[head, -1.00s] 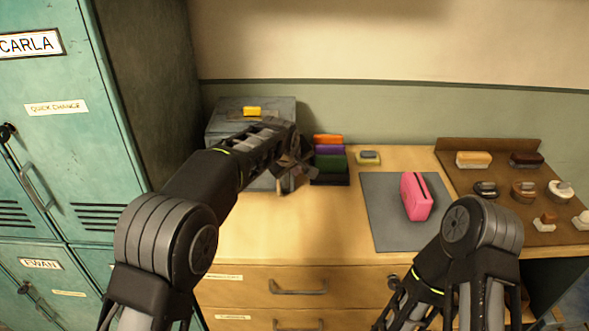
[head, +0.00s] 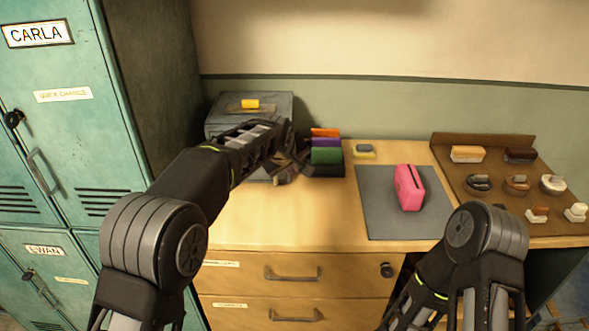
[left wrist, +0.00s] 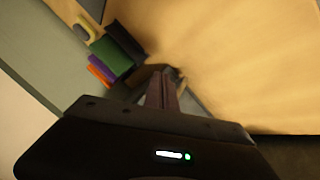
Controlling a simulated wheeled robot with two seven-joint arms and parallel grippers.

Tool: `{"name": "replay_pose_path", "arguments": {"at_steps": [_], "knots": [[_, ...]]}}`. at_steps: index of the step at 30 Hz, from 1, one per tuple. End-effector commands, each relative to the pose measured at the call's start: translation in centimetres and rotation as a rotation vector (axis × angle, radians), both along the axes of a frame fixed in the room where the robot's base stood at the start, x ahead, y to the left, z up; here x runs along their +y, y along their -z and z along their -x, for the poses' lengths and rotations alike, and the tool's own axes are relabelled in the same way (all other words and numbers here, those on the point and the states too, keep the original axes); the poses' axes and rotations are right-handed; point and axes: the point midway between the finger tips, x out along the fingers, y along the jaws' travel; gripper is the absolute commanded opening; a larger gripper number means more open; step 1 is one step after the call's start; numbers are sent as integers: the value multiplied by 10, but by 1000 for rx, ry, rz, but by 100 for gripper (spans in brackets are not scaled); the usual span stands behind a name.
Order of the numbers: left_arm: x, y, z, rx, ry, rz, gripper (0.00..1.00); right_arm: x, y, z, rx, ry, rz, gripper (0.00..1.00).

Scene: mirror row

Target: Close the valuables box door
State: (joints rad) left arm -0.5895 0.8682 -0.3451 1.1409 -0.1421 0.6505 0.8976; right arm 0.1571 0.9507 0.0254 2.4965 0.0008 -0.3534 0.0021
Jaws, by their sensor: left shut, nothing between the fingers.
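The valuables box appears to be the grey metal box (head: 222,116) at the back left of the desk, against the wall. My left arm covers most of its front, so I cannot tell how its door stands. My left gripper (head: 286,172) is shut and empty at the box's front right, beside the upright coloured cases. Whether it touches the box is unclear. In the left wrist view its closed fingers (left wrist: 168,88) show over the desk near those cases. My right forearm is at the lower right of the head view; its gripper is out of frame.
A yellow block (head: 250,104) lies on the box. Several coloured cases (head: 326,155) stand in a dark holder right of my left gripper. A pink case (head: 409,188) sits on a grey mat (head: 385,222); a brown tray (head: 460,187) holds brushes. Green lockers (head: 75,130) flank the left.

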Motion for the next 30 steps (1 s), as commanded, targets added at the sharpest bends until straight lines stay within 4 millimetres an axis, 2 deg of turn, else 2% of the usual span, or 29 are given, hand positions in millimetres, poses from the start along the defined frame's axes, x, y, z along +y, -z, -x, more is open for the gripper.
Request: {"name": "replay_pose_path", "arguments": {"at_steps": [1, 13, 18, 30], "knots": [[-7, -10, 4, -9, 7, 5, 0, 0, 4, -1, -3, 0, -1, 36], [-32, -65, 41, -3, 6, 4, 0, 1, 15, -3, -8, -2, -3, 36], [-35, -73, 46, -1, 5, 3, 0, 1, 16, -3, -8, -1, -3, 36], [-35, -74, 47, 0, 5, 4, 0, 1, 16, -3, -8, -1, -3, 36]]}}
